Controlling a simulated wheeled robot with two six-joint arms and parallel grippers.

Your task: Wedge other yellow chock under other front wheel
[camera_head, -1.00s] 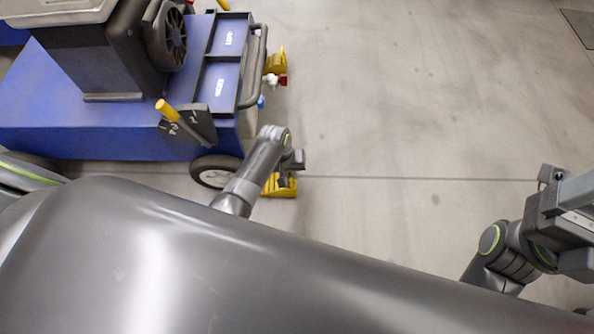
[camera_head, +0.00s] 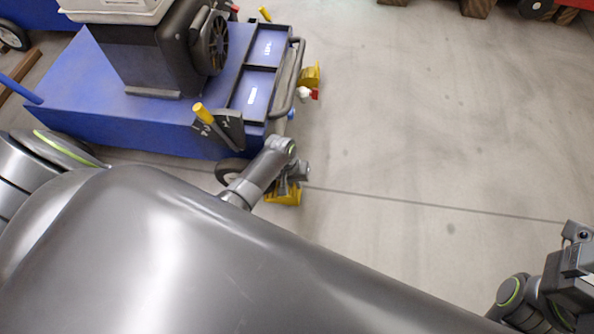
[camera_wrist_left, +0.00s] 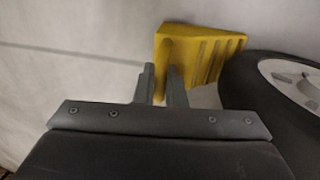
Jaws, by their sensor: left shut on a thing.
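A yellow chock (camera_head: 284,198) is low at the floor beside the near front wheel (camera_head: 228,172) of the blue cart (camera_head: 150,128). My left gripper (camera_head: 296,178) is shut on this chock. In the left wrist view the fingers (camera_wrist_left: 161,84) meet the ribbed yellow chock (camera_wrist_left: 196,52), and its right end is close against the black tyre (camera_wrist_left: 262,105). I cannot tell if they touch. Another yellow chock (camera_head: 311,73) is at the cart's far front corner. My right arm's gripper is at the right edge, its fingertips not clearly seen.
The cart's front handle bar (camera_head: 296,80) stands out near my left arm. A yellow-tipped lever (camera_head: 203,113) rises from the cart's near side. Wooden blocks (camera_head: 478,8) are at the top right.

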